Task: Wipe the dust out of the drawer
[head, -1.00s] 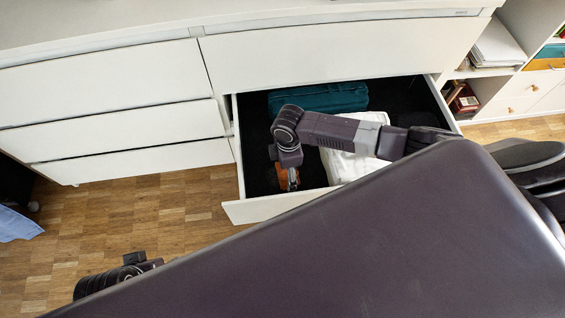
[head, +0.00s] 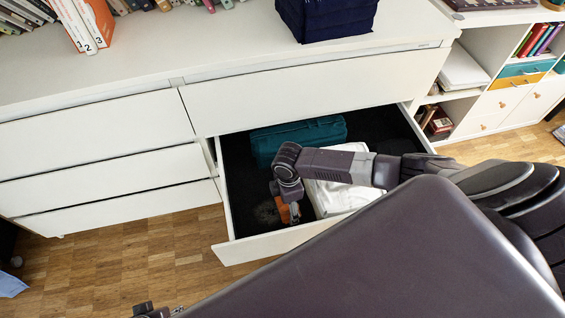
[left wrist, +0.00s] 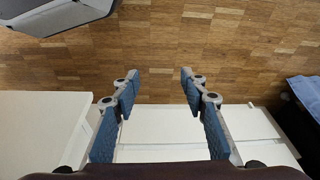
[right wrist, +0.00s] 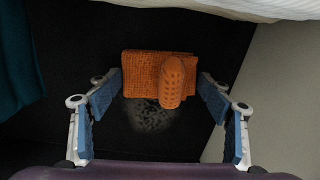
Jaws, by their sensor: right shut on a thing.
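The white drawer (head: 275,241) is pulled open and has a dark lining. An orange cloth (head: 287,209) with a rounded grip on top lies low in its front left part. My right gripper (head: 286,198) reaches down and is shut on it; the cloth also shows between the fingers in the right wrist view (right wrist: 142,72). A grey dust patch (right wrist: 152,114) lies on the lining beside the cloth, partly hidden by it. The dust (head: 265,213) also shows left of the cloth in the head view. My left gripper (left wrist: 159,88) is open and empty, outside the drawer above the floor.
A folded white cloth (head: 335,199) lies right of my right gripper, partly under my arm. A navy stack (head: 330,14) stands on the dresser top (head: 150,62).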

